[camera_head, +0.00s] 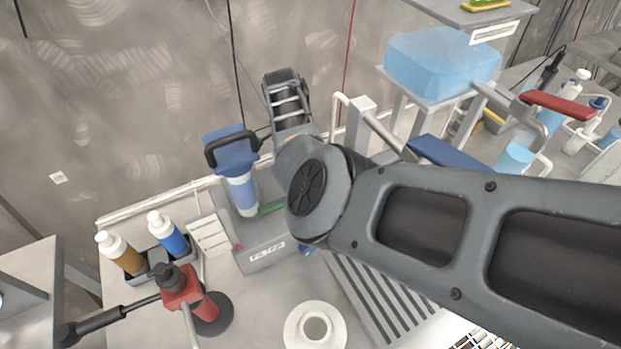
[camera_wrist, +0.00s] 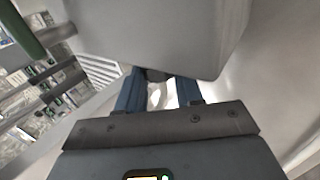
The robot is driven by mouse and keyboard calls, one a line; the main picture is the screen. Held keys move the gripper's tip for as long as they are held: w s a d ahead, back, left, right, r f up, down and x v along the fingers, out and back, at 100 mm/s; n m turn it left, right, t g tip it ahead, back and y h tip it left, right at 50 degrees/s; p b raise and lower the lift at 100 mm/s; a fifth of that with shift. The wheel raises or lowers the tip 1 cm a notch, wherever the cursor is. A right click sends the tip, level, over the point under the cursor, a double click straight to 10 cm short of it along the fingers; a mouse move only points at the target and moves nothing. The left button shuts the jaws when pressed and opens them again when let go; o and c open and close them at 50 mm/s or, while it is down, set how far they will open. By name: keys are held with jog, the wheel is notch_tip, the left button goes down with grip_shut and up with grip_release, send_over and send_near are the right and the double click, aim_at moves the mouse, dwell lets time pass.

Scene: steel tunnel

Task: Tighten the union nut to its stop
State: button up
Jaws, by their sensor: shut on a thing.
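In the wrist view my gripper (camera_wrist: 160,82) shows two blue fingers, shut on a small dark part (camera_wrist: 155,75) between their tips. This part appears to be the union nut, but most of it is hidden. A large grey block (camera_wrist: 165,35) covers the view just beyond the fingertips and hides the pipe and any stop. In the head view my arm crosses the middle and right of the picture.
A blue filter (camera_head: 240,190) with a black handle stands behind a FILTER label. A blue tank (camera_head: 440,65), blue lever (camera_head: 450,152) and red lever (camera_head: 558,106) are at right.

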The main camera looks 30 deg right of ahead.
jog(key=shift+f+g, duration=0.1)
jog(key=shift+g, duration=0.3)
jog(key=o, duration=1)
jog(key=shift+o, duration=0.2)
jog(key=shift+w, duration=0.1)
jog(key=b+v, duration=0.1)
jog(key=v, duration=0.6)
jog(key=shift+w+r+b, duration=0.2)
jog(key=shift+r+b, duration=0.15)
